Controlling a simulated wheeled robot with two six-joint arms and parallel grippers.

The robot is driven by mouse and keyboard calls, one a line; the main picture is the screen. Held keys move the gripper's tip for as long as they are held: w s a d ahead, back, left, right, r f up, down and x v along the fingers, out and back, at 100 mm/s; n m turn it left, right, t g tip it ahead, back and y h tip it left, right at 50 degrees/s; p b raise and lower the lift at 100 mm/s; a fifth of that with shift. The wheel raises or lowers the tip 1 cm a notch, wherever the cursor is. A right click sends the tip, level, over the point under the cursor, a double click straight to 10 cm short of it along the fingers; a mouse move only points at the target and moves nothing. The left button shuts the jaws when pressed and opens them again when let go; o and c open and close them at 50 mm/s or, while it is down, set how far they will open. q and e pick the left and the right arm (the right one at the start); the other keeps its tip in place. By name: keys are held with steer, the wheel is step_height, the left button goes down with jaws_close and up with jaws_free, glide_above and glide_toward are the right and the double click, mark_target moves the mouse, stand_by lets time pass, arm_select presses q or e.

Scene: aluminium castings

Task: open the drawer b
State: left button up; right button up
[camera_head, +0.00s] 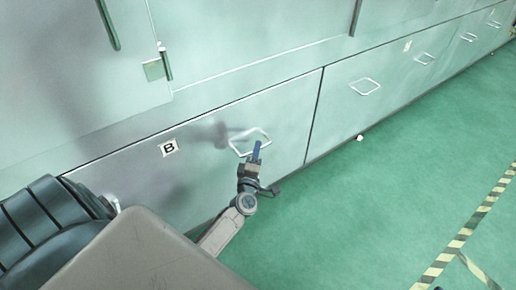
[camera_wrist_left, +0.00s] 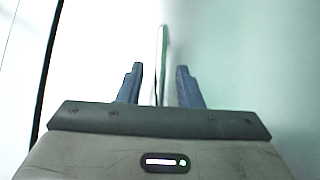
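Drawer b is the grey-white drawer front (camera_head: 215,165) low in the cabinet, marked with a "B" label (camera_head: 168,148); it looks closed, flush with the front around it. Its pale loop handle (camera_head: 238,149) is right of the label. My left gripper (camera_head: 256,150) is at the right part of this handle. In the left wrist view, the blue fingers of the left gripper (camera_wrist_left: 160,88) are apart. The handle (camera_wrist_left: 163,50) stands edge-on between them, with a gap visible to each finger. My right gripper is not in view.
Another drawer (camera_head: 340,110) with a similar handle (camera_head: 365,87) is to the right, and more follow beyond it. Cabinet doors (camera_head: 250,40) stand above. The green floor (camera_head: 400,170) is clear, apart from a small white object (camera_head: 360,138) by the cabinet base and yellow-black tape (camera_head: 465,232).

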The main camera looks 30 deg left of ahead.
arm_select(q)
steer(key=shift+x, duration=0.85)
jaws_close()
